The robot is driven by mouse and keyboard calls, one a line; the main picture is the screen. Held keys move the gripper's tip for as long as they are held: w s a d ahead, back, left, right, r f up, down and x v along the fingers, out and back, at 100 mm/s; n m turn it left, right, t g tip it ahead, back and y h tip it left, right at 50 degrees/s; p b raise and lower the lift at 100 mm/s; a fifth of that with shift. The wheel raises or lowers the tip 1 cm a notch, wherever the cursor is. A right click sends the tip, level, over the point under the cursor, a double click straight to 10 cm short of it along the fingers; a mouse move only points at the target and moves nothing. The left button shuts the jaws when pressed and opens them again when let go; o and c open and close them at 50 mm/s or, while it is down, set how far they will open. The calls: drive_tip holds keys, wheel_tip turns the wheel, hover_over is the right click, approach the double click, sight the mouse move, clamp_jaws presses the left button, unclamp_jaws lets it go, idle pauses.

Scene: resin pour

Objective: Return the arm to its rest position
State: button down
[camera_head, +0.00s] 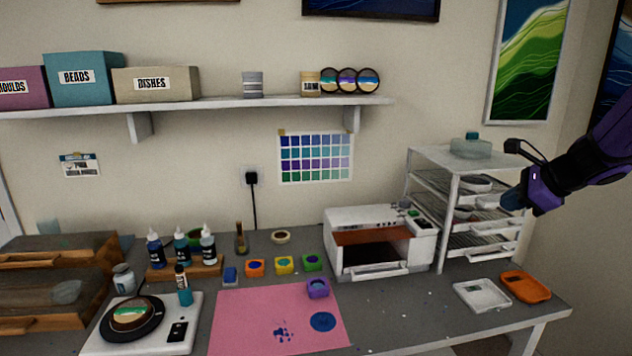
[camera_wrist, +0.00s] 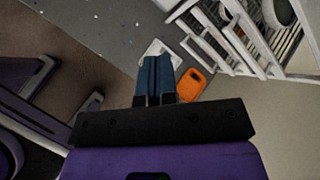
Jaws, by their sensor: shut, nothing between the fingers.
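My gripper (camera_head: 512,199) is at the right of the head view, raised above the right end of the table, in front of the white drying rack (camera_head: 452,205). Its purple and black arm reaches in from the right edge. In the wrist view the blue fingers (camera_wrist: 157,77) are together and hold nothing. Below them, partly hidden by the fingers, lie a white tray (camera_wrist: 150,48) and an orange tray (camera_wrist: 190,86).
The rack stands close to the gripper, with a clear bottle (camera_head: 470,149) on top. A white oven-like box (camera_head: 375,219) stands left of it. The table (camera_head: 420,318) also holds a pink mat (camera_head: 250,325), a scale (camera_head: 190,328) and several colour pots. The wall bounds the back.

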drive_tip(key=s+a+r+n+g, duration=0.1)
drive_tip(key=s+a+r+n, duration=0.2)
drive_tip(key=s+a+n, duration=0.35)
drive_tip(key=s+a+r+n+g, duration=0.2)
drive_tip(key=s+a+r+n, duration=0.1)
drive_tip(key=s+a+n, duration=0.3)
drive_tip(key=s+a+n+h, duration=0.3)
drive_tip(key=s+a+n, duration=0.1)
drive_tip(key=s+n, duration=0.7)
drive_tip(key=shift+s+r+n+h, duration=0.35)
drive_tip(key=shift+s+r, duration=0.1)
drive_tip(key=shift+s, duration=0.6)
